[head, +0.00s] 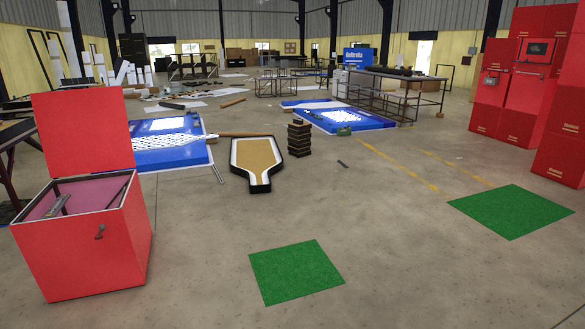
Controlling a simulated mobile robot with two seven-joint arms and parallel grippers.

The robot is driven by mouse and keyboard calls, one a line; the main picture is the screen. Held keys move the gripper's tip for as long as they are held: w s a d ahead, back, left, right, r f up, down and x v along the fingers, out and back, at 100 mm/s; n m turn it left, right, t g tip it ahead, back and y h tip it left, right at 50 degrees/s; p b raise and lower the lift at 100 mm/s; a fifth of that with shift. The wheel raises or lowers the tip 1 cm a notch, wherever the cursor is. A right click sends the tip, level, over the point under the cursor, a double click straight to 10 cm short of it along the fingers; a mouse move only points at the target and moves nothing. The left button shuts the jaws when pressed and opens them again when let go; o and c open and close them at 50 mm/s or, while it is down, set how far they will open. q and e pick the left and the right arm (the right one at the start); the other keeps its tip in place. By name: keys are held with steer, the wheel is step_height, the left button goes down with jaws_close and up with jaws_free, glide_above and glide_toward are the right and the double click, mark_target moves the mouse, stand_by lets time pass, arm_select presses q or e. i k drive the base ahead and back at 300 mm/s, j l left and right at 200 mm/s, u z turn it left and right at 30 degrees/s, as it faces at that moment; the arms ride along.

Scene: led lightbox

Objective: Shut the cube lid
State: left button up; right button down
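A red cube (87,243) stands on the floor at the lower left of the head view. Its red lid (84,133) is open and stands about upright along the cube's back edge. The pinkish inside shows, with a grey metal piece (58,205) in the opening. Neither of my grippers shows in this view.
Two green mats (296,271) (511,211) lie flat on the floor. A black-edged paddle-shaped board (256,162), a dark stack (299,138) and blue panels (337,116) lie beyond. Red boxes (515,84) stand at the right.

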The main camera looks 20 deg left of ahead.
mark_target(84, 130)
steer(key=i+j+u, duration=0.15)
steer(key=j+u, duration=0.25)
steer(key=i+j+u, duration=0.25)
steer(key=u, duration=0.2)
steer(key=i+j+u, duration=0.2)
steer(key=u, duration=0.2)
steer(key=i+j+u, duration=0.15)
steer(key=i+u, duration=0.15)
steer(key=u, duration=0.15)
steer(key=i+u, duration=0.25)
steer(key=i, duration=1.25)
